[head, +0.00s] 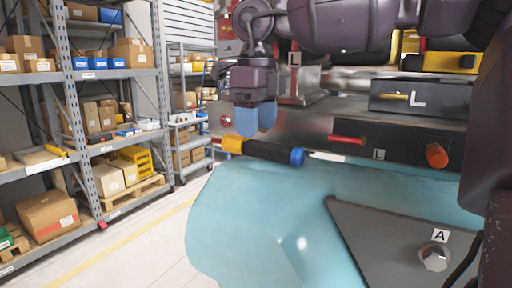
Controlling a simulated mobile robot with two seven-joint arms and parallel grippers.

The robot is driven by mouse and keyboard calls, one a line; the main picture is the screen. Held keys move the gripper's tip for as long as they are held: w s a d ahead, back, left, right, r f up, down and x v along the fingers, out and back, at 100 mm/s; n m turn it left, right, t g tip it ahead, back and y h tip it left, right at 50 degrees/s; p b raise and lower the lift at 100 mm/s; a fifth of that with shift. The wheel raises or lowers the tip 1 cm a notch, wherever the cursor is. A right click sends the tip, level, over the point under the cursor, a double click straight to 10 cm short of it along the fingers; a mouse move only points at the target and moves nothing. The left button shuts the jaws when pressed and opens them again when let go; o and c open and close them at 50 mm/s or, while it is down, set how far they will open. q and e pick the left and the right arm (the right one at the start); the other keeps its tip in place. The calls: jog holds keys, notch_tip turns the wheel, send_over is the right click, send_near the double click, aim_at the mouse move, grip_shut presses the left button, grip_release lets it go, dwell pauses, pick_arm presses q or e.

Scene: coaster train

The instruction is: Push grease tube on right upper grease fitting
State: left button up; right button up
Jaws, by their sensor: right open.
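A black tube with an orange-yellow collar and a blue end cap (268,151), which looks like the grease tube, lies roughly level at the edge of the teal covered surface. My right gripper (255,117), with blue fingertips, points down just above the tube's collar end. It is open, and I see nothing held in it; whether a fingertip touches the tube I cannot tell. A yellow pin (395,96) by an upper "L" label and a red pin (347,139) by a lower "L" label stick out of the dark machine blocks. Which one is the right upper fitting is unclear. My left gripper is not seen.
An orange cylinder (436,156) sticks out of the lower block. A grey plate (385,242) with a bolt and an "A" label lies at the front right on the teal surface (250,230). Loaded shelves (92,150) stand at the left, with clear floor before them.

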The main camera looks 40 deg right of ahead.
aim_at(255, 141)
jog(key=shift+a+f+p, duration=0.15)
jog(key=shift+f, duration=0.9)
jog(key=shift+a+f+p, duration=0.1)
jog(key=shift+f+p, duration=0.05)
jog(key=shift+f, duration=0.9)
grip_shut()
